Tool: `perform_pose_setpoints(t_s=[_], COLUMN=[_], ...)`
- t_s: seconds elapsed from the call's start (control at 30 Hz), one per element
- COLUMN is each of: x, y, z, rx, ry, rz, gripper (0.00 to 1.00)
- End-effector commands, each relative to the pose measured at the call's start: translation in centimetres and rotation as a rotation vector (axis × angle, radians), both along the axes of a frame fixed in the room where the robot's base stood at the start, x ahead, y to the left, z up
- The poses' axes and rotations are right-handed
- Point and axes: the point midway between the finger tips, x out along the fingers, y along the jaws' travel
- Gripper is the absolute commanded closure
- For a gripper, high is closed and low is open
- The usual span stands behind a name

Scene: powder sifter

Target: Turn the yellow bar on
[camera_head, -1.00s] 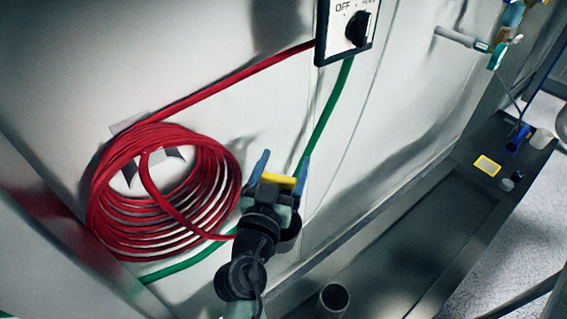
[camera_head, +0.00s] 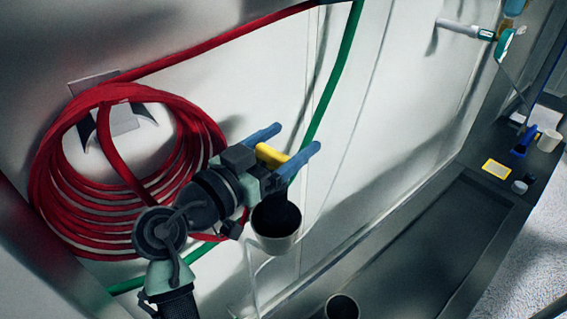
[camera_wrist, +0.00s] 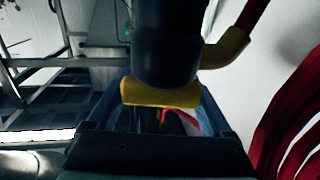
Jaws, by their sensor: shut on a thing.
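The yellow bar (camera_head: 271,155) lies between the two blue fingers of my gripper (camera_head: 297,138) in the head view. My gripper is shut on it, in front of the pale wall and right of the red hose coil. In the wrist view the yellow bar (camera_wrist: 160,95) spans between the blue fingers. A dark cylinder (camera_wrist: 165,45) hangs over its middle and hides part of it. A dark, cup-like part (camera_head: 276,225) shows just below my gripper in the head view; I cannot tell whether it joins the bar.
The red hose coil (camera_head: 60,185) hangs on the wall at left. A green hose (camera_head: 335,85) runs down the wall behind my gripper. A valve (camera_head: 503,42) is at upper right.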

Motion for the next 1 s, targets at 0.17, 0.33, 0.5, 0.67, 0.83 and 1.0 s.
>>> perform_pose_setpoints(t_s=[0.17,0.33,0.5,0.67,0.83,1.0], x=[-0.15,-0.35,-0.48,-0.55,-0.55,-0.55], y=[-0.15,-0.29,-0.40,-0.46,-0.47,-0.49], z=[-0.50,-0.32,-0.14,-0.03,0.01,0.01], rx=[0.001,-0.001,0.000,-0.001,-0.001,-0.001], ry=[-0.002,-0.001,0.000,0.001,0.002,0.002], rz=[-0.108,-0.184,-0.229,-0.245,-0.246,-0.246], gripper=[0.71,0.71,0.71,0.71,0.71,0.71])
